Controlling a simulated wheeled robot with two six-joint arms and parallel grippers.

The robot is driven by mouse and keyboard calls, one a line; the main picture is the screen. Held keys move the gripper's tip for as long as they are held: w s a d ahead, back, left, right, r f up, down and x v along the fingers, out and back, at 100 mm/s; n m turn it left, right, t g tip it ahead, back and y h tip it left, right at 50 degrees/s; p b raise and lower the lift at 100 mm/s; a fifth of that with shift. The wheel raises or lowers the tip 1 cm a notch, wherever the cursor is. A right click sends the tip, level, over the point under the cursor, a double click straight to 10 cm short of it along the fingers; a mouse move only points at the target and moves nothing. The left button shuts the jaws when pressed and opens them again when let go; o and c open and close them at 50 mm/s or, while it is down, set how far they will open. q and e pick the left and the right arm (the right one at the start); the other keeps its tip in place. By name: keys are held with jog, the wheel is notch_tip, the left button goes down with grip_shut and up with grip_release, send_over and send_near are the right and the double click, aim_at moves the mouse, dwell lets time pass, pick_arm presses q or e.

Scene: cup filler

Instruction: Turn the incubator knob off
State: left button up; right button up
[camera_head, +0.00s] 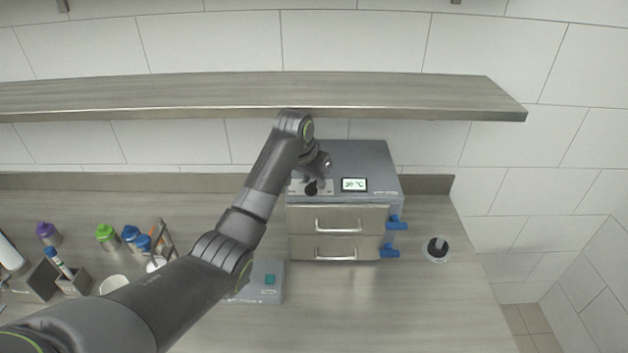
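The incubator (338,219) is a grey box with two drawers, standing on the counter below the wall shelf. Its small display (354,185) is lit and seems to read 39 °C. The black knob (311,188) sits on the front panel left of the display. My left gripper (313,181) is at the knob, coming from above and behind it; the wrist hides part of the panel. The fingers are too small and dark to tell whether they are open or shut, or touching the knob. My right gripper is not in view.
A long shelf (250,95) runs above the incubator. Blue clips (391,253) stick out on its right side. A small round black-and-white item (437,249) stands at right. Bottles with green (106,232) and blue lids stand at left.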

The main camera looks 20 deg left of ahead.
pick_arm(q)
jog(key=shift+s+r, duration=0.2)
jog(key=shift+s, duration=0.1)
jog(key=shift+c, duration=0.4)
grip_shut()
